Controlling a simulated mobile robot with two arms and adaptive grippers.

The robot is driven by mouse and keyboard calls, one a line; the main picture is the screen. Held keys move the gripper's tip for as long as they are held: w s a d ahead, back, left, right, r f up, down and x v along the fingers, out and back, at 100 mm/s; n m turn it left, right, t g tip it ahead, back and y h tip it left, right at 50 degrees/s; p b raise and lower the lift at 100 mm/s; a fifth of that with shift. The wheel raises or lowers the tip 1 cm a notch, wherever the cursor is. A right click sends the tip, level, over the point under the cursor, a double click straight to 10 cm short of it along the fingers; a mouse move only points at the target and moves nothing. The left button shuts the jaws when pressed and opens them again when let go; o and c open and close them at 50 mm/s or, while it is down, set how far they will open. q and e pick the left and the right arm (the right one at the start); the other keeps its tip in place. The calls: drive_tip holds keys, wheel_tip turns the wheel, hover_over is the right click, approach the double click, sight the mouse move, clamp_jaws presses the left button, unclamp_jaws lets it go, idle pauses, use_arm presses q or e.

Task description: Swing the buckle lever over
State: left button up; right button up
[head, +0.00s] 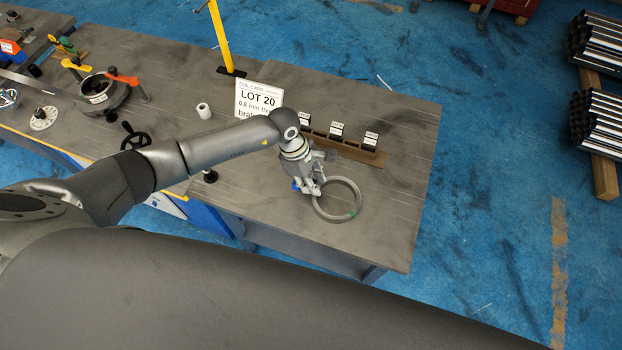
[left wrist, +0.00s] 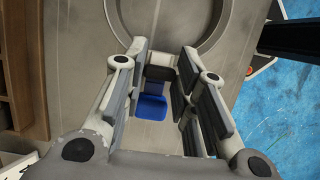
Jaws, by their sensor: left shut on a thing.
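The buckle lever (left wrist: 150,106) shows as a blue piece below a dark block in the left wrist view, at the ring's near edge. A bit of blue also shows at the left of the gripper in the head view (head: 296,186). My left gripper (head: 315,190) is at the ring's left side, its two fingers (left wrist: 162,72) on either side of the buckle and shut on the lever. The fingers partly hide the buckle. My right gripper is not in view.
A "LOT 20" card (head: 258,98) stands behind my left arm. A wooden rack (head: 350,152) with several small labelled blocks lies just behind the ring. A yellow post (head: 221,38) rises at the bench's back. The bench (head: 400,210) is clear right of the ring.

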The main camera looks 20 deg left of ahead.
use_arm(q)
drive_tip(key=shift+w+d+r+y+b, duration=0.15)
drive_tip(key=shift+d+y, duration=0.15)
drive_tip(key=shift+y, duration=0.3)
drive_tip(key=shift+s+d+r+y+b, duration=0.15)
drive_tip(key=shift+d+y, duration=0.1)
drive_tip(key=shift+y, duration=0.35)
drive_tip(key=shift+w+d+f+y+b, duration=0.15)
drive_tip(key=shift+d+y+b, duration=0.15)
drive_tip(key=shift+y+b, duration=0.45)
drive_tip(key=y+b, duration=0.2)
drive_tip(key=d+y+b, duration=0.1)
drive_tip(key=y+b, duration=0.1)
drive_tip(key=b, duration=0.1)
drive_tip(key=d+y+b, duration=0.1)
drive_tip(key=y+b, duration=0.1)
drive_tip(key=shift+d+f+t+y, duration=0.1)
drive_tip(key=shift+f+t+y, duration=0.2)
drive_tip(key=shift+f+y, duration=0.05)
drive_tip(key=shift+d+y+b, duration=0.25)
drive_tip(key=shift+y+b, duration=0.75)
drive_tip(key=shift+b, duration=0.15)
drive_tip(key=shift+s+d+f+y+b, duration=0.1)
drive_tip(key=shift+s+d+y+b, duration=0.1)
drive_tip(key=shift+y+b, duration=0.3)
drive_tip(key=shift+s, duration=0.1)
drive_tip(key=o, duration=1)
